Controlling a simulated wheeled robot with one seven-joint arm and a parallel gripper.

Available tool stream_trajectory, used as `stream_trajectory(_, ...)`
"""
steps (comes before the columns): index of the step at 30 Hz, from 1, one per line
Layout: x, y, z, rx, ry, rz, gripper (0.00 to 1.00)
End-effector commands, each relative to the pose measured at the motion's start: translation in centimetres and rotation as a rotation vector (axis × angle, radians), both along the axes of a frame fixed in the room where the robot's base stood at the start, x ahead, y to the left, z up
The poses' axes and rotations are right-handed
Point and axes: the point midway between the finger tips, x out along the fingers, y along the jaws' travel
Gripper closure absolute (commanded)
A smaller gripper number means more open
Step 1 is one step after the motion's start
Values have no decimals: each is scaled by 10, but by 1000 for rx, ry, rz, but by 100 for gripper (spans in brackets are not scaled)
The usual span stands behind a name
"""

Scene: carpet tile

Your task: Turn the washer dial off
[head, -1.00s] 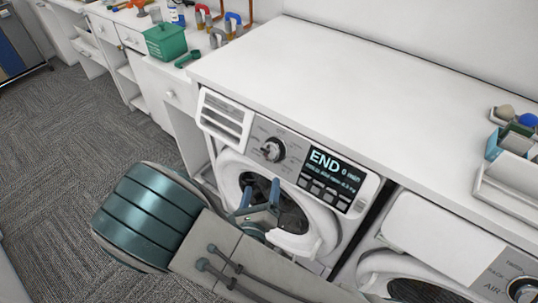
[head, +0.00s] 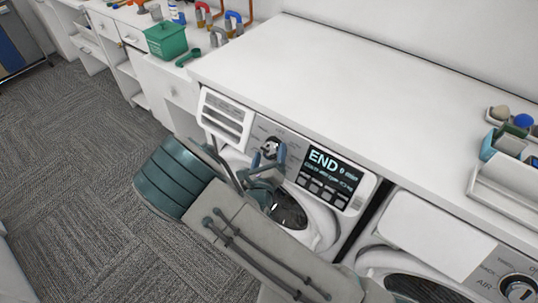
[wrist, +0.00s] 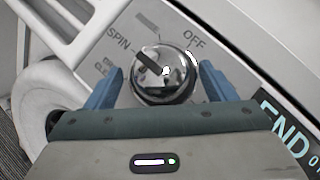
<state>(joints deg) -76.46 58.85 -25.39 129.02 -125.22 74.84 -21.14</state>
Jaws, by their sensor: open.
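The washer (head: 240,135) stands below the white countertop. Its dial (head: 271,146) is a shiny chrome knob on the grey control panel, and it also shows large in the wrist view (wrist: 170,85). The dial's dark pointer mark points up and left toward the word SPIN. The word OFF (wrist: 194,40) is printed at the dial's upper right. My gripper (wrist: 160,84) is open, with one blue finger on each side of the dial. The right finger is close to the knob; I cannot tell whether either finger touches it. In the head view my gripper (head: 268,158) partly covers the dial.
The washer display (head: 330,172) right of the dial reads END. A second machine (head: 440,235) with its own dial stands to the right. The countertop (head: 330,85) above is mostly bare, with a tray (head: 510,190) at its right end. A green box (head: 166,40) sits at the back left.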

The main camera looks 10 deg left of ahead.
Motion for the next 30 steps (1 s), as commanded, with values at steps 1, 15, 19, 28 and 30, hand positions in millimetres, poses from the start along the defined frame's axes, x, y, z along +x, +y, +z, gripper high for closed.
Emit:
stream_trajectory(1,0,0,0,0,0,0,26)
stream_trajectory(15,0,1,-2,21,-8,-11,67)
stream_trajectory(19,0,2,-3,62,-26,-32,67)
stream_trajectory(28,0,4,-8,251,-103,-136,67)
stream_trajectory(30,0,5,-8,305,-125,-165,67)
